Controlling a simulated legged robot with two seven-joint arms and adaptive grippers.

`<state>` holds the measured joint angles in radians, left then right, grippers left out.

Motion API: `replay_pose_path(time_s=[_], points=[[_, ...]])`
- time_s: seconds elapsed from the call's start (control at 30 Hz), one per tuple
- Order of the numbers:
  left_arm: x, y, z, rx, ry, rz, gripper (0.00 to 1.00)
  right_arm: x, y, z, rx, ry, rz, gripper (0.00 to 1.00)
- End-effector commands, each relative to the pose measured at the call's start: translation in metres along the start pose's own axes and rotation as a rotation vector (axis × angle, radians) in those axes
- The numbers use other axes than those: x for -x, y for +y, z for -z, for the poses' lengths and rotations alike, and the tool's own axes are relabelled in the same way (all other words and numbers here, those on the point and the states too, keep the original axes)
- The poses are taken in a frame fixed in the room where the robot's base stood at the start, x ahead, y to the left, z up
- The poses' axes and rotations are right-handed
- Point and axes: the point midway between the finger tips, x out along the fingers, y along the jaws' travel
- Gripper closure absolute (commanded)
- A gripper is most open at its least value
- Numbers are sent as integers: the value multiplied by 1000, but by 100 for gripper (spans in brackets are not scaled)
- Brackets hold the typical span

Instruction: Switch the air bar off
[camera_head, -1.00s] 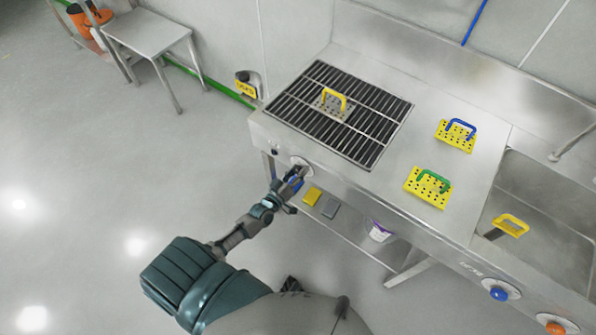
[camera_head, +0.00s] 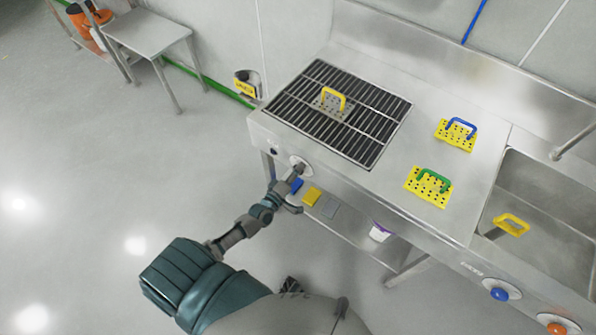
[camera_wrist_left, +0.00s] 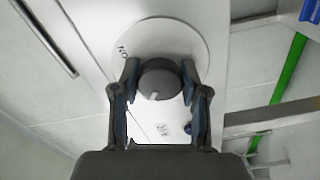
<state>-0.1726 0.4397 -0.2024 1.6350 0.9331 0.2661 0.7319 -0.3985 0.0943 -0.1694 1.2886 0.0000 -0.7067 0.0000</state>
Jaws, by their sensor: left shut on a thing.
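The air bar's round dark knob (camera_wrist_left: 160,80) sits on a pale disc (camera_wrist_left: 185,40) on the front panel, in the left wrist view. The letters "ON" are printed on the disc's left side, and a light mark on the knob points toward the bottom of that view. My left gripper (camera_wrist_left: 160,84) is shut on the knob, one finger on each side. In the head view my left gripper (camera_head: 297,171) is at the front panel below the grated bench section, largely covering the knob. My right gripper is not in view.
A grate (camera_head: 378,112) with a yellow-handled plate (camera_head: 322,105) is set in the steel bench. Plates with blue (camera_head: 455,138) and green (camera_head: 425,190) handles lie beside it. A sink (camera_head: 560,240) is at right, with blue (camera_head: 499,294) and orange (camera_head: 556,328) knobs below.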

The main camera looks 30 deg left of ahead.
Motion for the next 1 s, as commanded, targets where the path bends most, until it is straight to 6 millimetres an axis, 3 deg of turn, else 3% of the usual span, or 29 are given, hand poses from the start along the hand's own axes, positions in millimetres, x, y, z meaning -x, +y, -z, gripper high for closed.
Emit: replay_pose_path(time_s=[0.47, 0.5, 0.57, 0.87, 1.0], points=[[0, -1, 3, 9, 5, 1, 90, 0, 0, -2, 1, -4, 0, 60], [0, -1, 3, 8, 5, 0, 46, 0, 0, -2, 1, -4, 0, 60], [0, 0, 3, 8, 4, 0, 31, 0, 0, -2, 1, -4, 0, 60], [0, 0, 1, 8, 2, 1, 30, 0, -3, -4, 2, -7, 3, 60], [11, -1, 0, 8, 0, 3, 30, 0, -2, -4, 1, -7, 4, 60]])
